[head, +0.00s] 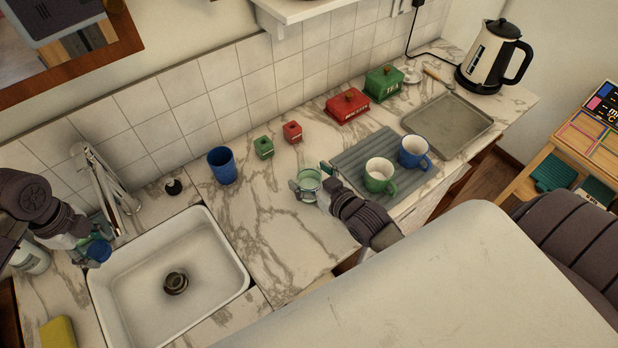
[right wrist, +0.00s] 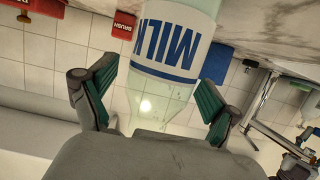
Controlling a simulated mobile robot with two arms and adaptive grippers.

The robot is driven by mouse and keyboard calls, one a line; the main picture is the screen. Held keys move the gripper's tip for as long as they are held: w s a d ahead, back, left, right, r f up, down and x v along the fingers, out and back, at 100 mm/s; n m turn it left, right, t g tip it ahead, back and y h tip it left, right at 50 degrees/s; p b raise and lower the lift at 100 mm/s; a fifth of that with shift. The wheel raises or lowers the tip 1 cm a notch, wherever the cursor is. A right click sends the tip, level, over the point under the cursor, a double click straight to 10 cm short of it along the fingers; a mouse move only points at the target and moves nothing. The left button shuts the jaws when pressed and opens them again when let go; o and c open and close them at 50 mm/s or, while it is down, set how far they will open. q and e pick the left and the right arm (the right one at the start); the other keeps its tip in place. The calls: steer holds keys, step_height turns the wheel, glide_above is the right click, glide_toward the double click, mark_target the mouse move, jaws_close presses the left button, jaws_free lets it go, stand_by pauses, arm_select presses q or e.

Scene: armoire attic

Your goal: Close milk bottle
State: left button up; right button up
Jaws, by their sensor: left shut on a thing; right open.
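The milk bottle (right wrist: 180,40), pale green glass with a white and blue MILK label, stands on the marble counter; it also shows in the head view (head: 308,179). In the right wrist view it appears upside down, with its narrowing upper end hidden behind my gripper's body. My right gripper (right wrist: 155,107) is open, with one green-padded finger on each side of the bottle; I cannot tell if they touch it. My left gripper (head: 90,240) is by the sink's left rim, shut on a small blue cap-like piece (head: 98,251).
The white sink (head: 215,250) and faucet (head: 105,185) lie between my grippers. A blue cup (head: 222,166) and small green and red boxes stand behind the bottle. Right of it are a grey mat (head: 360,152) with green (head: 380,175) and blue (head: 414,150) mugs.

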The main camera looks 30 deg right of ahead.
mark_target(316, 168)
steer(key=shift+w+f, duration=0.1)
steer(key=shift+w, duration=0.05)
steer(key=c, duration=1.5)
steer(key=shift+o, duration=0.2)
steer(key=shift+r, duration=0.25)
